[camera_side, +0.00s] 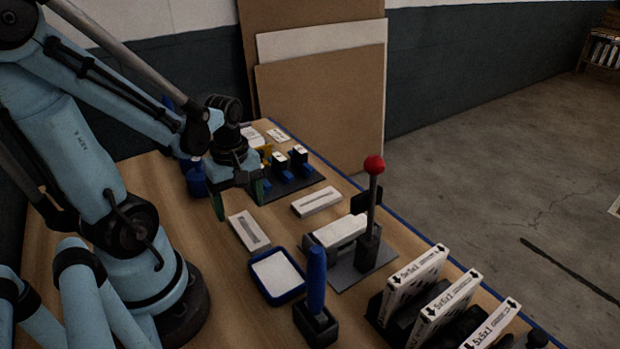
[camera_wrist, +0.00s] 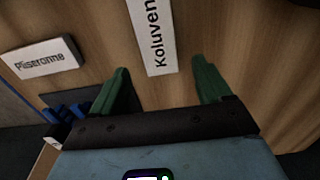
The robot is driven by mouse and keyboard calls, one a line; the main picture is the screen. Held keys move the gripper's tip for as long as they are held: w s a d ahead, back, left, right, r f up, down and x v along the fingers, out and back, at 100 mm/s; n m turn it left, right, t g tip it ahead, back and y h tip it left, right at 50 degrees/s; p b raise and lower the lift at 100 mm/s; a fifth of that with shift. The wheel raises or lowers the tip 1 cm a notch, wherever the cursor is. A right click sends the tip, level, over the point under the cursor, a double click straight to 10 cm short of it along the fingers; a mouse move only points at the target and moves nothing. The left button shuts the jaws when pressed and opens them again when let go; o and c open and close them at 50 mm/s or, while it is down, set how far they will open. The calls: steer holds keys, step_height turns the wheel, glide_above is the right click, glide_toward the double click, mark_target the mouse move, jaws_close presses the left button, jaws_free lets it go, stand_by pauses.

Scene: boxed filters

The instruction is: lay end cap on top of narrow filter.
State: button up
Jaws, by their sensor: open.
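My gripper (camera_side: 238,200) is open and empty above the table, with its green fingers pointing down. In the wrist view, a flat white box marked "Koluven…" (camera_wrist: 152,35) lies ahead, in line with the gap between the fingers (camera_wrist: 165,82). It appears to be the flat box (camera_side: 249,231) just in front of the gripper in the side view. A second flat box (camera_side: 317,202), apparently the one marked "Piiseronne" (camera_wrist: 41,58), lies to the right. I cannot tell which box is the narrow filter. Small white pieces sit in blue holders (camera_side: 280,160); I cannot tell whether one is the end cap.
A blue-rimmed tray (camera_side: 276,297) lies in front. A red-knobbed lever (camera_side: 373,167) stands on a fixture holding a white block (camera_side: 341,231). A blue-handled tool (camera_side: 316,280) stands upright nearby. A rack of upright boxes (camera_side: 413,281) fills the front right.

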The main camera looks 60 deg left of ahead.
mark_target(242, 220)
steer(key=shift+f, duration=1.85)
steer(key=shift+c, duration=0.3)
steer(key=c, duration=1.1)
steer(key=shift+c, duration=0.2)
steer(key=shift+r, duration=0.25)
